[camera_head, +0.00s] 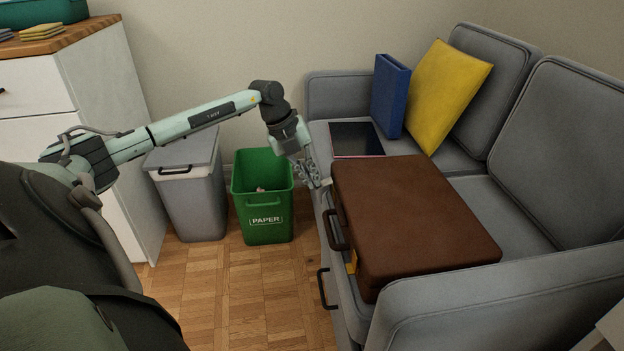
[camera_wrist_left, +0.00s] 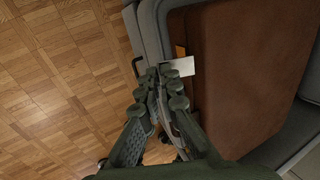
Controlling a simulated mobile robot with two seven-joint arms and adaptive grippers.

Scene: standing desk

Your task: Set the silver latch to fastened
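A brown suitcase (camera_head: 415,215) lies flat on the grey sofa; it also fills the right of the left wrist view (camera_wrist_left: 245,70). The silver latch shows as a pale flat plate (camera_wrist_left: 180,67) at the suitcase's edge, and as a small light patch (camera_head: 326,182) at its far left corner in the head view. I cannot tell whether it is fastened. My left gripper (camera_head: 318,181) is beside the latch, fingertips together (camera_wrist_left: 157,72) and nothing visible between them. Whether they touch the plate is unclear. My right gripper is not in view.
A green paper bin (camera_head: 263,215) and grey bin (camera_head: 193,200) stand left of the sofa. A tablet (camera_head: 357,139), blue binder (camera_head: 390,97) and yellow cushion (camera_head: 445,95) are behind the suitcase.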

